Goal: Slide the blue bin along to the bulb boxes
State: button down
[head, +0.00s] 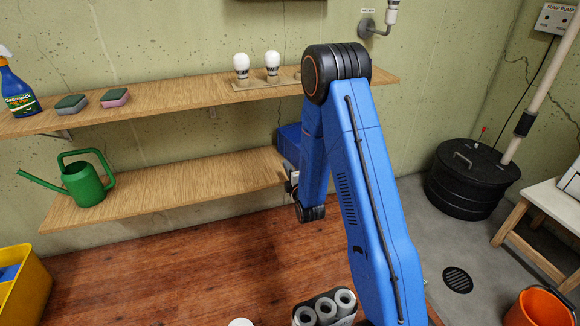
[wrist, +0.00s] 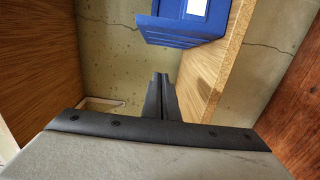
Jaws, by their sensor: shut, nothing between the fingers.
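The blue bin (head: 288,139) sits on the lower shelf (head: 165,187) toward its right end, mostly hidden behind my arm in the head view. In the wrist view, the blue bin (wrist: 185,28) shows at the top with a pale label, against the wooden shelf board (wrist: 217,65). My gripper (head: 292,182) is beside the right end of the lower shelf, partly hidden by my arm. In the wrist view, my gripper (wrist: 162,80) has its fingers together and empty, with a visible gap to the bin. I cannot make out any bulb boxes.
The upper shelf (head: 190,98) holds white bulbs (head: 272,63) on a tan base, two sponges (head: 115,97) and a spray bottle (head: 16,88). A green watering can (head: 84,184) stands left on the lower shelf. The lower shelf is bare between can and bin.

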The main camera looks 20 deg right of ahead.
aim_at(290, 154)
jog(key=w, duration=0.7)
jog(key=shift+w, duration=0.25)
jog(key=shift+w+d, duration=0.15)
jog(key=shift+d, duration=0.5)
jog(key=shift+w+d, duration=0.15)
jog(key=shift+d, duration=0.45)
jog(key=shift+w+d, duration=0.25)
jog(key=shift+d, duration=0.45)
jog(key=shift+d, duration=0.15)
jog(key=d, duration=0.2)
jog(key=w+d, duration=0.1)
jog(key=d, duration=0.1)
